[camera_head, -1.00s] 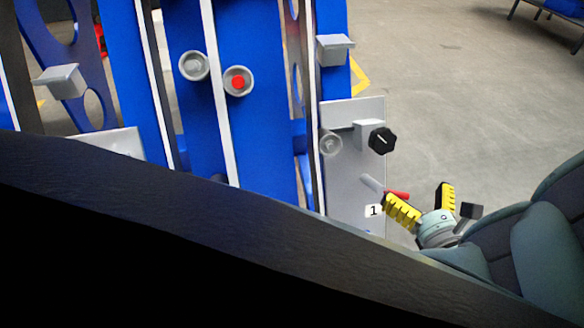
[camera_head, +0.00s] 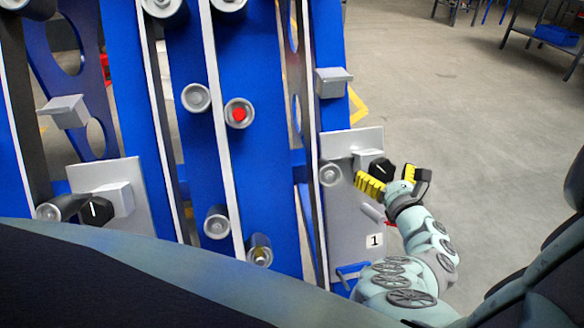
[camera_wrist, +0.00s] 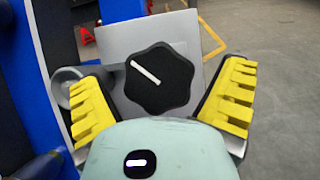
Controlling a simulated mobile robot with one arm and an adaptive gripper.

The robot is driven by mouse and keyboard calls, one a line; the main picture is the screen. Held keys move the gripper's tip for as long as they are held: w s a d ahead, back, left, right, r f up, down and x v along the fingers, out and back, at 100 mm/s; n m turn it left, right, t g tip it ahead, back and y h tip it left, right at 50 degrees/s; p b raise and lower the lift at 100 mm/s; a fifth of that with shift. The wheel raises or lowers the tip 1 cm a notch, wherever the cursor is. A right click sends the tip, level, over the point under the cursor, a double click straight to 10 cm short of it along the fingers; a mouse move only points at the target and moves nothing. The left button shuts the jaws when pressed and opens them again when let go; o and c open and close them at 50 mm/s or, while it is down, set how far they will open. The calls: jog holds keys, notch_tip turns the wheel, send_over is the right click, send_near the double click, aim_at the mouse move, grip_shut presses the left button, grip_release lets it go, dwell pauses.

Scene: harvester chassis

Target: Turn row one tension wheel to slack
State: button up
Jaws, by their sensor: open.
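The row one tension wheel is a black lobed knob with a white pointer line; it shows in the head view (camera_head: 382,170) on the grey panel (camera_head: 343,215) that bears the label "1" (camera_head: 374,240). In the wrist view the black wheel (camera_wrist: 159,79) is large, its white line slanting from upper left to lower right. My gripper (camera_head: 393,176) has yellow ridged fingers and is open. In the wrist view my gripper (camera_wrist: 165,100) has one finger to the left and one to the right of the wheel, with a gap on each side. No contact with the wheel is visible.
A second grey panel with a black knob (camera_head: 95,210) is at the left. Blue uprights carry grey rollers, one with a red centre (camera_head: 239,113). A grey tube end (camera_head: 330,173) sits left of the wheel. Open floor lies to the right.

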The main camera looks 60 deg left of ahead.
jog(key=shift+w+a, duration=0.1)
jog(key=shift+a, duration=0.5)
jog(key=shift+w, duration=0.1)
jog(key=c, duration=1.2)
